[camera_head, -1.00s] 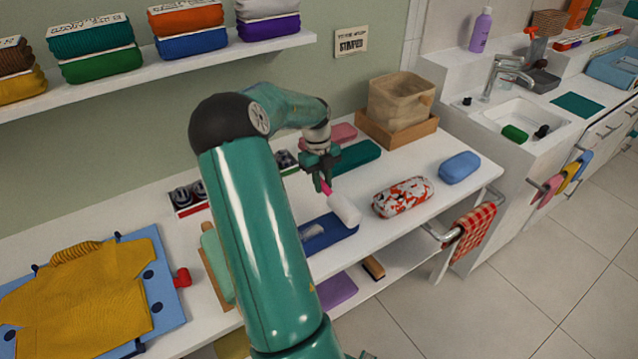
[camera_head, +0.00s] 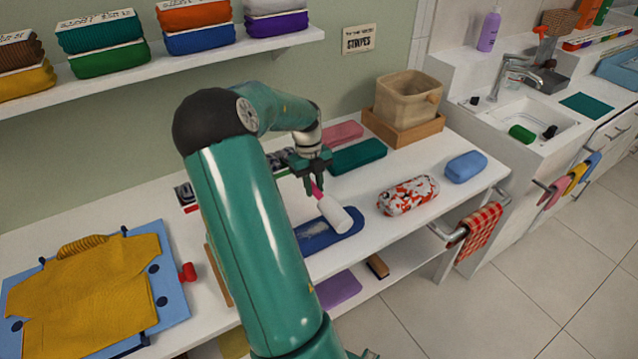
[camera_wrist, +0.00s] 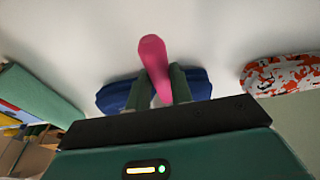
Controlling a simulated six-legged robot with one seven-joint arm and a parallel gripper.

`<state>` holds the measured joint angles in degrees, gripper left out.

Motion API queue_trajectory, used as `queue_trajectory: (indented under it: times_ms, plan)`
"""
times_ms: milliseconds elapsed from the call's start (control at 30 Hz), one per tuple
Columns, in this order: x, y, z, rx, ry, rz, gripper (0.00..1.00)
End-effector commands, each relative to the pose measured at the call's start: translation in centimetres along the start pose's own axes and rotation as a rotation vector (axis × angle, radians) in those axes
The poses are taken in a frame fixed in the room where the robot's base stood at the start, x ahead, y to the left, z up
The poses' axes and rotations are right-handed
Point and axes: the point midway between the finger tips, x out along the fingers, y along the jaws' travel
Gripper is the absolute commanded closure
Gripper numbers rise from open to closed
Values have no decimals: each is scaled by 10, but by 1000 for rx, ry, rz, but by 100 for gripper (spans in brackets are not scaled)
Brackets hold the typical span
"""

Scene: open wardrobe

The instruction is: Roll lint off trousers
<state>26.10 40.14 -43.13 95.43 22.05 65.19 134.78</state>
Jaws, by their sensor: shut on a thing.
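My gripper (camera_head: 313,186) is shut on the pink handle of a lint roller and points down over the bench. The lint roller's white roll (camera_head: 335,214) slants down to the right, over the dark blue folded trousers (camera_head: 350,225). A pale grey patch shows on the trousers, left of the roll. I cannot tell whether the roll touches the cloth. In the wrist view the pink handle (camera_wrist: 152,58) stands out between my fingers, with the trousers (camera_wrist: 115,97) behind; the white roll is not distinguishable there.
A red-and-white patterned roll (camera_head: 408,195) and a blue bundle (camera_head: 466,166) lie to the right. A dark green bundle (camera_head: 358,156) and a wooden tray (camera_head: 430,130) with a beige bin are behind. A mustard garment (camera_head: 85,285) lies on a blue board at left.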

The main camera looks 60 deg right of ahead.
Motion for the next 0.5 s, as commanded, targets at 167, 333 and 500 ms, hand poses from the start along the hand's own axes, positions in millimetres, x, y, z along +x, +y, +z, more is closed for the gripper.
queue_trajectory:
  times_ms: [167, 333, 500]
  plan:
    - [0, 4, 0, 1, 0, -1, 100]
    - [1, 12, 0, -1, 0, -1, 100]
    - [1, 23, 0, -1, 0, -1, 100]
